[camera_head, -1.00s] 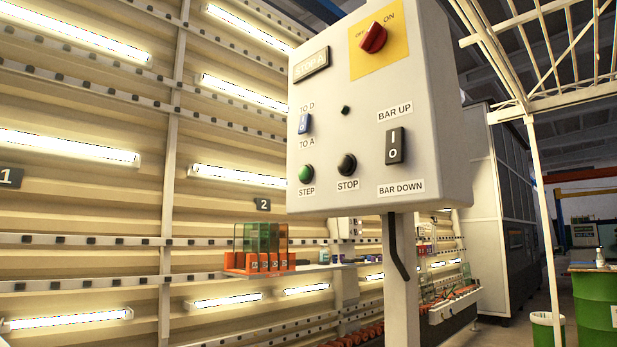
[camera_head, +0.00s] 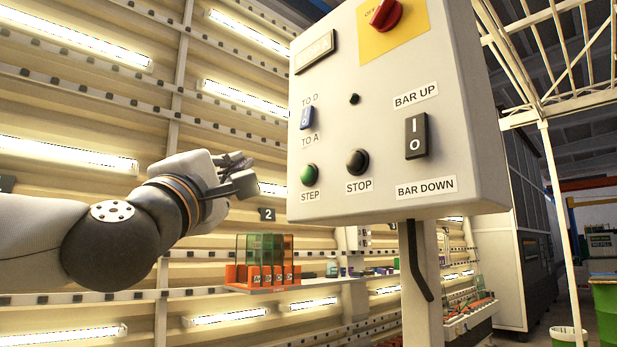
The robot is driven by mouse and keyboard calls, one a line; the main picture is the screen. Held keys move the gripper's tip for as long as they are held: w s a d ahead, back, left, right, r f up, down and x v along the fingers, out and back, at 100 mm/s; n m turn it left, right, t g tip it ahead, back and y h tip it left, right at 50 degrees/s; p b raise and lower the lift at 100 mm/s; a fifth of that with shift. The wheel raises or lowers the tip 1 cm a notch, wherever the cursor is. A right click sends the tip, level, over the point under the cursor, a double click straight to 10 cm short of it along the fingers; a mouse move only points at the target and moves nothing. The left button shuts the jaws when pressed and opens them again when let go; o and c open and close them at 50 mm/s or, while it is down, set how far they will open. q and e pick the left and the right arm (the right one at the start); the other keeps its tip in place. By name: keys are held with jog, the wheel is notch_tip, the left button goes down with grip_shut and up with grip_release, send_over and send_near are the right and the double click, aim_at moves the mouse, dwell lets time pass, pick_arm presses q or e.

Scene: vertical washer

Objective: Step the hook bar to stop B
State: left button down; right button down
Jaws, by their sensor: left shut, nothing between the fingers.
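A pale control box (camera_head: 460,150) fills the middle right of the head view. On it are a green STEP button (camera_head: 309,175), a black STOP button (camera_head: 357,162), a blue TO D / TO A switch (camera_head: 307,117), a black BAR UP / BAR DOWN rocker (camera_head: 416,136) and a red rotary switch (camera_head: 386,14). A small display (camera_head: 315,52) at its upper left is too washed out to read. My left gripper (camera_head: 250,172) is shut and empty, left of the box and apart from it, roughly level with the STEP button. The hook bar cannot be made out. My right gripper is not in view.
A post (camera_head: 415,285) carries the box, with a black cable beside it. Behind stands a ribbed wall with lit tubes and a shelf (camera_head: 262,288) of orange and green items. A green drum (camera_head: 606,310) and a white bin (camera_head: 567,337) stand at the right.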

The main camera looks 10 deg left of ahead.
aim_at(307, 174)
pick_arm(q)
jog(key=shift+s+r, duration=0.1)
jog(key=shift+s, duration=0.05)
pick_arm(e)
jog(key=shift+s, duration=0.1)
